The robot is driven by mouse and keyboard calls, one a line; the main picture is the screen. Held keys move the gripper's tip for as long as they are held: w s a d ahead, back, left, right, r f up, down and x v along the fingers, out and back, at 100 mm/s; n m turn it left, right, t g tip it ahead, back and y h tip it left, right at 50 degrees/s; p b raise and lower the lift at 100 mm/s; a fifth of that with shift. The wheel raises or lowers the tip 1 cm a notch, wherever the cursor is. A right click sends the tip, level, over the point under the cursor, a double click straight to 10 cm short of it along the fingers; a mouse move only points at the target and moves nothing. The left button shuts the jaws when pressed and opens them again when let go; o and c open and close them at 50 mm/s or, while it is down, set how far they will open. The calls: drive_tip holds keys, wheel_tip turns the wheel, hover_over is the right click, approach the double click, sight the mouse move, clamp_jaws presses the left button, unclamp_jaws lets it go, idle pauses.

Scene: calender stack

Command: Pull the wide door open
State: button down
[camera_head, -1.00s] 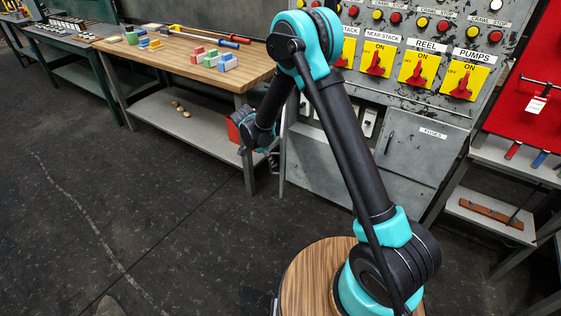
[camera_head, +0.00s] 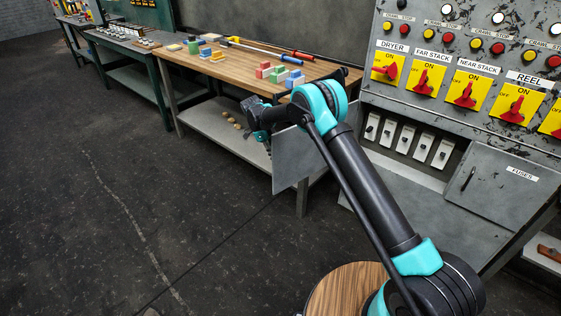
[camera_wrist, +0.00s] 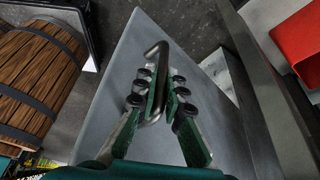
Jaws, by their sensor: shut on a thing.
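The wide door is a plain grey metal panel (camera_head: 294,158) standing swung out from the control cabinet, to the left of its opening. In the wrist view the door (camera_wrist: 215,125) fills the middle, with a bent metal handle (camera_wrist: 158,52) on it. My gripper (camera_wrist: 163,88) is shut on this handle, its green padded fingers on both sides of the bar. In the head view my wrist is at the door's left edge, and the fingers are mostly hidden. The cabinet opening shows several white switches (camera_head: 406,137).
A narrower shut door labelled FUSES (camera_head: 490,188) is right of the opening. A wooden workbench (camera_head: 215,68) with coloured blocks stands behind the door. The dark floor (camera_head: 130,200) to the left is clear. A red box (camera_wrist: 299,45) and a wooden barrel (camera_wrist: 38,80) show in the wrist view.

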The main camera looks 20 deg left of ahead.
drive_tip(key=shift+w+a+m, duration=0.15)
drive_tip(key=shift+w+a, duration=0.15)
drive_tip(key=shift+a, duration=0.2)
drive_tip(key=shift+w+a+m, duration=0.15)
drive_tip(key=shift+w+a, duration=0.15)
drive_tip(key=shift+a, duration=0.2)
drive_tip(key=c, duration=1.6)
unclamp_jaws()
drive_tip(key=shift+w, duration=0.1)
drive_tip(key=v, duration=1.2)
drive_tip(key=shift+w+d, duration=0.1)
